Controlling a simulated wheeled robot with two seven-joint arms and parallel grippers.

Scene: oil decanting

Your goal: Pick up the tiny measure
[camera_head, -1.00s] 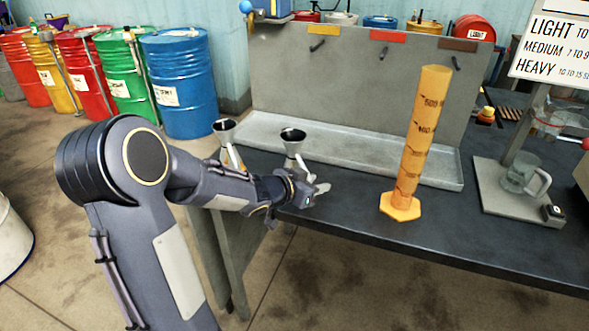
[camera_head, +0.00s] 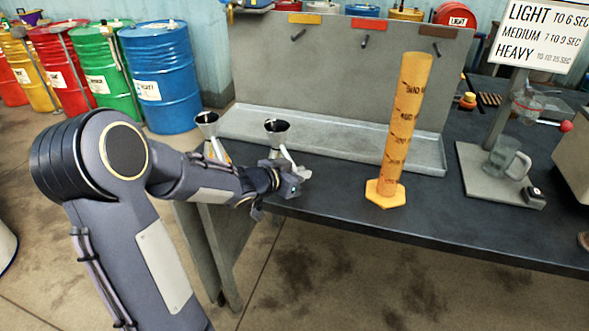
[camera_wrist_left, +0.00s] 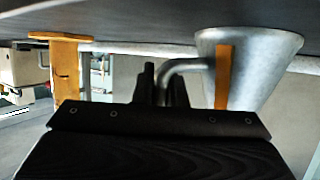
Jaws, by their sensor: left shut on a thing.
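A metal measure (camera_head: 278,139) with a dark open mouth stands upright near the left end of the bench. Its conical grey body (camera_wrist_left: 262,62) and bent handle also show in the left wrist view, where the picture is upside down. My left gripper (camera_head: 297,172) is beside it, shut on its handle; the dark fingers (camera_wrist_left: 166,85) close around the handle in the wrist view. A second, similar measure (camera_head: 208,123) stands to its left, its lower part partly hidden by my arm. My right gripper is out of view.
A tall orange graduated cylinder (camera_head: 403,120) stands right of the gripper. A metal tray (camera_head: 330,150) runs behind, below a grey panel (camera_head: 340,75). A glass mug (camera_head: 505,160) stands on a plate at the right. The dark bench (camera_head: 340,185) is clear between gripper and cylinder.

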